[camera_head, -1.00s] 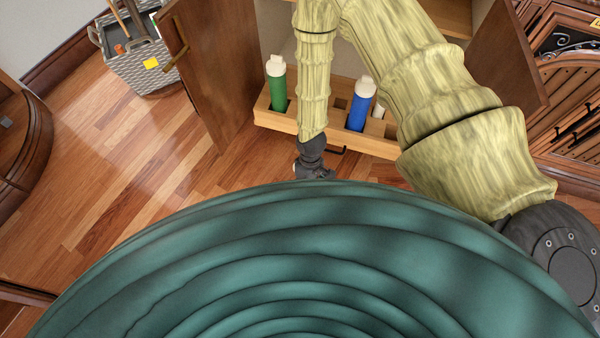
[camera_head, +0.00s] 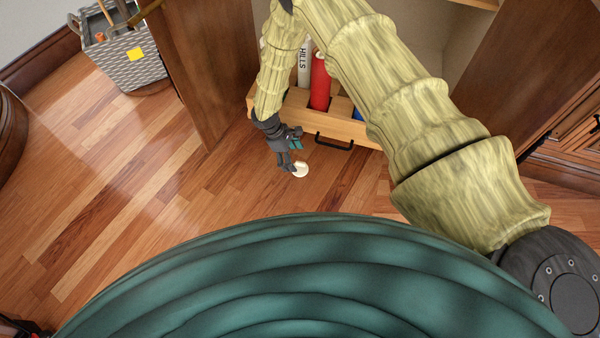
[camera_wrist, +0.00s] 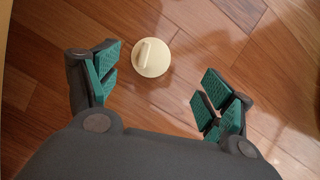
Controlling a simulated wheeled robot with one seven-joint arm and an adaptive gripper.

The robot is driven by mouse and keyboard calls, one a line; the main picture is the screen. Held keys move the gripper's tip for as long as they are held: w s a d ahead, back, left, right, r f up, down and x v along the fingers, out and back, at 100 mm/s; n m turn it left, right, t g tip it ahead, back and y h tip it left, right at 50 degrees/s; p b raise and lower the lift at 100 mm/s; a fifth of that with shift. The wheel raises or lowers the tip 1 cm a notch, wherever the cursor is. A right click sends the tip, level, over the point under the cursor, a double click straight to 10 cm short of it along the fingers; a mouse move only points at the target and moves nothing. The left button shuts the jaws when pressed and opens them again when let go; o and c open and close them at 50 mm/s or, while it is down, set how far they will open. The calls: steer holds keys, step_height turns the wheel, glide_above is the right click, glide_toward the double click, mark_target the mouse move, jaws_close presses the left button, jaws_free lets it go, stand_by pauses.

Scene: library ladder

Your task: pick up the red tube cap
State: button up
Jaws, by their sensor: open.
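A round cream cap (camera_head: 301,170) with a raised grip bar lies on the wooden floor in front of the drawer. It also shows in the wrist view (camera_wrist: 151,58), just left of centre and ahead of the jaws. No red shows on it. My gripper (camera_head: 294,152) is low over the floor, close to the cap in the head view. In the wrist view my gripper (camera_wrist: 156,82) is open, with green pads spread wide and nothing between them. A red tube (camera_head: 319,82) stands in the drawer; its upper end shows red, without a cream cap.
The pulled-out wooden drawer (camera_head: 347,131) has a black handle (camera_head: 334,142) just behind my gripper. It holds a white tube (camera_head: 303,65) and a blue tube, mostly hidden by my arm. An open cabinet door (camera_head: 205,70) and a grey basket (camera_head: 127,65) stand left.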

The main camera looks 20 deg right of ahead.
mark_target(303, 168)
steer(key=shift+w+d+f+b, duration=0.2)
steer(key=shift+f+b, duration=0.1)
steer(key=shift+f, duration=0.2)
steer(key=shift+w+b+x, duration=0.15)
steer(key=shift+b+x, duration=0.8)
steer(key=shift+x, duration=0.7)
steer(key=shift+w+b+x, duration=0.1)
steer(key=shift+b+x, duration=0.85)
steer(key=shift+x, duration=0.7)
steer(key=shift+d, duration=0.15)
steer(key=shift+c, duration=0.3)
steer(key=c, duration=0.8)
